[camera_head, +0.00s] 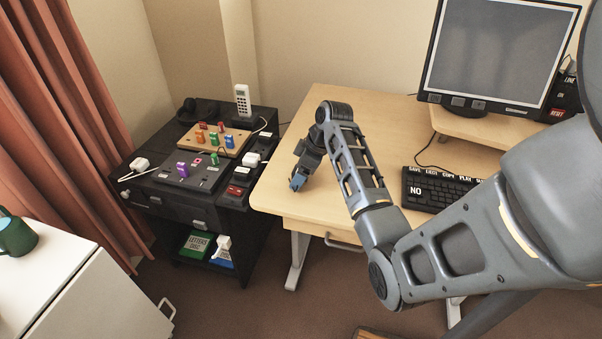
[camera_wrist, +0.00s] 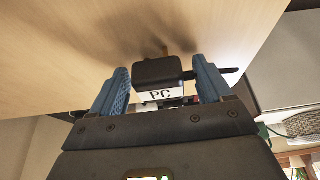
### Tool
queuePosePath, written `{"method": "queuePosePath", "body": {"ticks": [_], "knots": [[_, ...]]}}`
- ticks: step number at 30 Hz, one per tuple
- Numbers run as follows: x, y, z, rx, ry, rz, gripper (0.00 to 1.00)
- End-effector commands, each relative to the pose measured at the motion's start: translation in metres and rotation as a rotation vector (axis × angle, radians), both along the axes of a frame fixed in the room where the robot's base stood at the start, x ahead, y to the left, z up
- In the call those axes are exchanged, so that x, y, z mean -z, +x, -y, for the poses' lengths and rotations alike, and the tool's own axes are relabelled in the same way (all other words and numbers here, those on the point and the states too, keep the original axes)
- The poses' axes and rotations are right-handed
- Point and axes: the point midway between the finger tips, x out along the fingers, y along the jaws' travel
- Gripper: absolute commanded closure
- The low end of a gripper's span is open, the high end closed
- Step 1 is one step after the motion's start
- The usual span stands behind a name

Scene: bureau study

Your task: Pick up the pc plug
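The pc plug (camera_wrist: 158,72) is a black block with a white face marked "PC" in the wrist view. It shows between the two blue fingers of my gripper (camera_wrist: 161,65), close to the wooden desk top. The fingers are apart, with a narrow gap visible on each side of the plug. I cannot tell how far the plug reaches in between them. In the head view my gripper (camera_head: 298,181) is low over the left part of the desk (camera_head: 290,207), and the plug is hidden there.
A keyboard (camera_head: 437,190) and monitor (camera_head: 497,50) stand on the desk's right side. A black cabinet (camera_head: 185,205) at left bears a wooden board (camera_head: 214,141) with coloured pieces, a phone (camera_head: 243,100) and white plugs. The desk's left edge is near my gripper.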

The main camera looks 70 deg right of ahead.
Motion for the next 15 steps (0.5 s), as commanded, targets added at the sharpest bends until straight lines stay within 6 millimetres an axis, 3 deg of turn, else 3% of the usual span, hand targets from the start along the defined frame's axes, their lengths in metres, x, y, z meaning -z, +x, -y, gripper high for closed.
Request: {"method": "queuePosePath", "body": {"ticks": [2,15], "knots": [[-0.0001,-0.0001,-0.0001,0.0,0.0,0.0,0.29],[-0.0003,-0.0001,-0.0001,0.0,0.0,0.0,0.71]]}}
